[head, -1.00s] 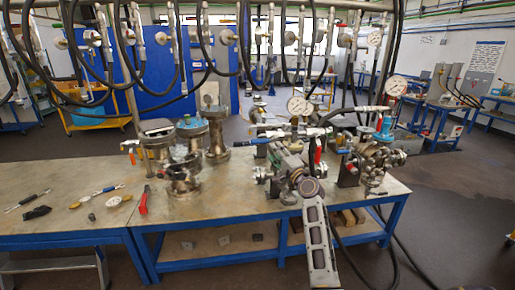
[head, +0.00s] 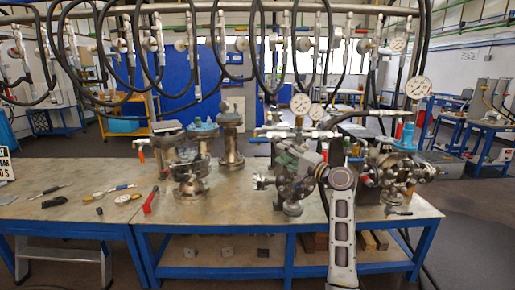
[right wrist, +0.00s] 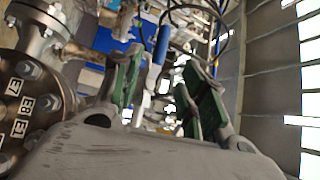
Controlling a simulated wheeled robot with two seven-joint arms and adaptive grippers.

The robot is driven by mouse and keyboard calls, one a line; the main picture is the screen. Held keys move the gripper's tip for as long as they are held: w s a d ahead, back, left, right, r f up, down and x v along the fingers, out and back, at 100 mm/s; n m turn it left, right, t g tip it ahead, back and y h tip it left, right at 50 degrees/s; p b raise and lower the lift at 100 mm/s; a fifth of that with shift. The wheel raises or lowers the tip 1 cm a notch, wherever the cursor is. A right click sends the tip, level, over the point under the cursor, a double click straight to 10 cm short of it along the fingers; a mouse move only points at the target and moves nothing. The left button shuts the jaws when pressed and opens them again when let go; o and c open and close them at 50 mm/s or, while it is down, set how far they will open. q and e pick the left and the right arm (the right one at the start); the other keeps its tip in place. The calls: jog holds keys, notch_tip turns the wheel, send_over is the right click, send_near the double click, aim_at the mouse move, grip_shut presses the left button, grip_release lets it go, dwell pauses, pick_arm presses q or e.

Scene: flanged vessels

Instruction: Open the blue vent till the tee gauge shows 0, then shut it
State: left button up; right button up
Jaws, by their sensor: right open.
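A blue lever handle (right wrist: 162,45), likely the vent's, shows in the right wrist view. It stands beyond my right gripper (right wrist: 163,78), between the lines of its green-padded fingers. The gripper is open and seems empty; contact with the handle cannot be seen. In the head view my right arm rises from the bottom edge toward the middle vessel (head: 292,172); its fingers are lost in the clutter there. Dial gauges stand above the vessels: one in the middle (head: 301,103), a larger one at right (head: 418,88). Their needles are too small to read. My left gripper is not in view.
A flange with number plates (right wrist: 28,95) lies close left of the gripper in the wrist view. More vessels (head: 230,135) stand on the bench (head: 232,207). A red-handled tool (head: 151,200) and small tools lie at left. Black hoses hang overhead.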

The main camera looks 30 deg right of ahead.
aim_at(262, 142)
jog(key=shift+s+n+y, duration=0.25)
jog(key=shift+n+y, duration=0.05)
jog(key=shift+a, duration=0.1)
jog(key=shift+w, duration=0.15)
jog(key=shift+x, duration=6.85)
grip_shut()
